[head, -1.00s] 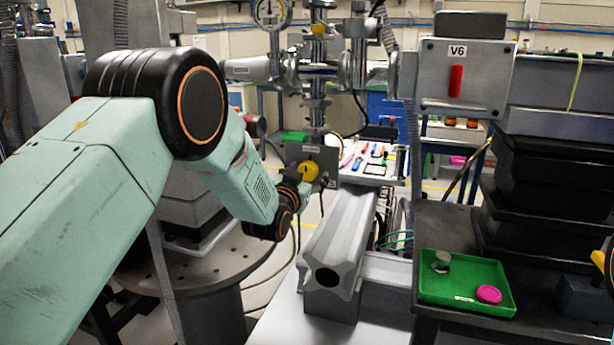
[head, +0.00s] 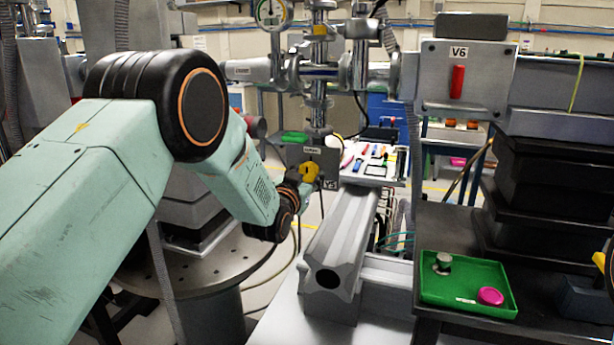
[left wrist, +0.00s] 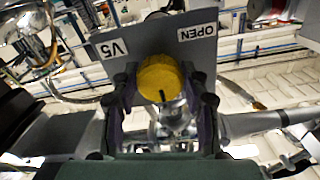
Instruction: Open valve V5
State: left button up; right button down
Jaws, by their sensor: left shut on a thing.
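The valve V5 panel is a grey plate (head: 295,152) in the middle of the head view, with a yellow knob (head: 311,171) on it. In the left wrist view the plate (left wrist: 150,35) appears upside down, with the labels "V5" and "OPEN". The yellow knob (left wrist: 163,76) there has a short black mark on its lower edge. My left gripper (head: 303,178) is at the knob; in the left wrist view its fingers (left wrist: 165,100) stand on both sides of the knob, shut on it. In the head view the fingers are small and partly hidden.
A V6 panel (head: 490,75) with a red lever (head: 457,82) stands at the right. A green tray (head: 465,300) with a pink round piece (head: 490,296) and a grey knob-like piece (head: 442,263) lies below it. A metal rail (head: 345,240) runs below the V5 panel.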

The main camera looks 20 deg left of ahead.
pick_arm(q)
jog(key=shift+f+n, duration=0.1)
jog(key=shift+n, duration=0.2)
jog(key=n+p, duration=0.1)
jog(key=n, duration=0.3)
jog(key=shift+d+n, duration=0.1)
jog(key=shift+n, duration=0.3)
jog(key=n+p, duration=0.1)
jog(key=n, duration=0.5)
jog(key=shift+s+d+p, duration=0.1)
jog(key=shift+d+p, duration=0.05)
jog(key=shift+p, duration=0.15)
jog(key=n+p, duration=0.1)
jog(key=n, duration=0.5)
jog(key=shift+n, duration=0.3)
jog(key=n, duration=0.5)
jog(key=shift+n+p, duration=0.3)
jog(key=shift+p, duration=0.1)
jog(key=shift+r, duration=0.2)
jog(key=o, duration=1.1)
jog(key=shift+d+r, duration=0.1)
jog(key=shift+o, duration=0.2)
jog(key=shift+n, duration=0.3)
